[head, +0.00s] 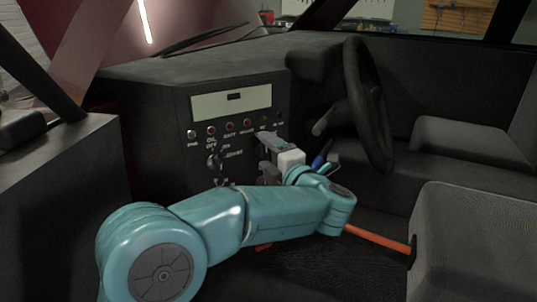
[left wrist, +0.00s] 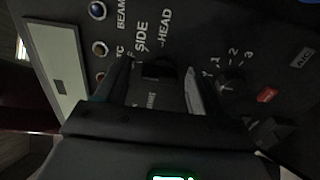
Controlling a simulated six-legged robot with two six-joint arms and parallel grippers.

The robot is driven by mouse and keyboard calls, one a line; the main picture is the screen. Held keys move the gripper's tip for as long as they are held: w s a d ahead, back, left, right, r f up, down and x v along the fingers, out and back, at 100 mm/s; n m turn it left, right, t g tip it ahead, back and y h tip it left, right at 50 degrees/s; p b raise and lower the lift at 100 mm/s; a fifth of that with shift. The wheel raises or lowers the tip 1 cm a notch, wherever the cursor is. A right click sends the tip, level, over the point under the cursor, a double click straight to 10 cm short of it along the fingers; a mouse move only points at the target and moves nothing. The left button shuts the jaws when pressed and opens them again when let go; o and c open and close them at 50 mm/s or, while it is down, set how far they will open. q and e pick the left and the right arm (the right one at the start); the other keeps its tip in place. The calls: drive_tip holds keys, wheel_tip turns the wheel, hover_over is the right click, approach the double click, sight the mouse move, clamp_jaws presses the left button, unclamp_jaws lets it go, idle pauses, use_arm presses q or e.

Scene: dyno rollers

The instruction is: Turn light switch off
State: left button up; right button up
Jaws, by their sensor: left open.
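The light switch (left wrist: 158,70), a small dark knob beside the lettering SIDE and HEAD, is on the black dash panel in the left wrist view. It lies between the two fingers of my left gripper (left wrist: 158,88), which is open. I cannot tell whether the fingers touch it, and its setting is hard to read. In the head view my left gripper (head: 266,153) reaches the front of the panel and hides the switch. My right gripper is not in view.
A rotary knob (left wrist: 230,82) marked 1, 2, 3 and a red button (left wrist: 267,95) are beside the right finger. Indicator lamps (head: 211,131) line the panel's upper part. The steering wheel (head: 369,105) stands to the right. An orange bar (head: 377,239) lies near the seat (head: 475,240).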

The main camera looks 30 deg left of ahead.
use_arm(q)
drive_tip(key=p+v, duration=0.2)
drive_tip(key=v, duration=1.4)
drive_tip(key=shift+d, duration=0.2)
